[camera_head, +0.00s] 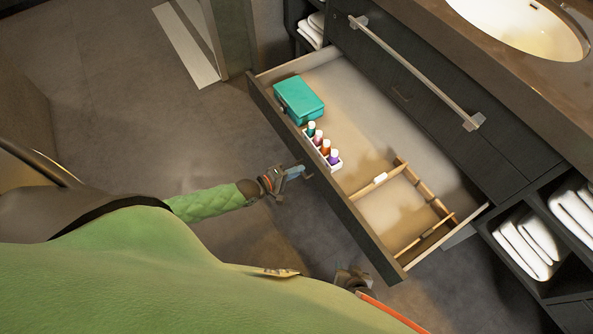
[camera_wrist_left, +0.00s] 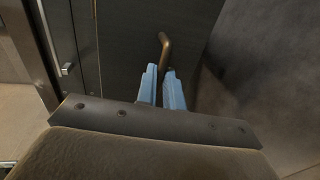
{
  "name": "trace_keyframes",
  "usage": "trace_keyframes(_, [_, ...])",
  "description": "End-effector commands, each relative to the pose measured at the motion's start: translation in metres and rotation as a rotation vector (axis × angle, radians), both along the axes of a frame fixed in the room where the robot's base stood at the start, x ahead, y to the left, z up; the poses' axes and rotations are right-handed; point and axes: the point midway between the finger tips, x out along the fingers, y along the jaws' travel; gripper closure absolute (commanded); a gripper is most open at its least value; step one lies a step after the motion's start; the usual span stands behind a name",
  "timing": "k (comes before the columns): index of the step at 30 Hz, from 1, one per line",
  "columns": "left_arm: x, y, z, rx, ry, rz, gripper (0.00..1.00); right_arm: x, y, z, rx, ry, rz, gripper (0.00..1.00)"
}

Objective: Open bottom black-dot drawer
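The dark drawer (camera_head: 340,205) is pulled well out of the vanity in the head view, its front panel facing my body. No black dot can be made out. My left gripper (camera_head: 300,172) is at the middle of the drawer's front. In the left wrist view, its blue fingers (camera_wrist_left: 162,88) close around the lower part of a bronze bar handle (camera_wrist_left: 166,48), with only a narrow gap between them. My right gripper (camera_head: 352,280) shows only partly, low in the head view, apart from the drawer; its fingers are unclear.
Inside the drawer are a teal box (camera_head: 299,99), several small bottles in a white holder (camera_head: 335,164), and wooden dividers (camera_head: 378,184). A long metal bar (camera_head: 415,72) runs along the vanity above. Folded towels (camera_head: 525,243) fill open shelves at right. The floor left is clear.

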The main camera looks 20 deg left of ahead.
Motion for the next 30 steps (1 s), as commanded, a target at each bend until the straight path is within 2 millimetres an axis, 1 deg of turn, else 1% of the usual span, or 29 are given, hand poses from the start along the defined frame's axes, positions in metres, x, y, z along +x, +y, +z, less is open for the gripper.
trace_keyframes(1, [0.0,0.0,-0.001,0.001,0.001,0.0,0.83,0.002,0.0,0.0,0.0,-0.002,0.0,0.64])
trace_keyframes(3, [0.0,0.0,-0.001,0.001,0.001,0.0,0.71,0.003,0.0,0.001,0.0,-0.004,-0.001,0.64])
trace_keyframes(11, [0.0,0.0,0.0,0.001,0.001,0.0,0.71,0.002,0.0,0.001,0.0,-0.003,0.0,0.64])
trace_keyframes(14, [-0.004,0.003,0.0,0.001,0.002,0.0,0.71,-0.001,0.0,0.0,0.0,0.0,0.0,0.64])
trace_keyframes(17, [-0.012,0.008,0.002,0.0,0.002,0.0,0.71,-0.005,0.0,-0.002,0.0,0.004,-0.001,0.64])
trace_keyframes(22, [-0.032,0.023,0.007,0.001,0.003,0.0,0.71,-0.011,0.0,-0.006,0.0,0.012,0.0,0.64])
trace_keyframes(27, [-0.05,0.036,0.011,0.0,0.002,0.0,0.71,-0.009,0.0,-0.007,0.001,0.007,0.0,0.64])
trace_keyframes(30, [-0.057,0.041,0.014,0.001,0.002,0.0,0.71,-0.006,0.0,-0.007,0.001,0.0,-0.002,0.64])
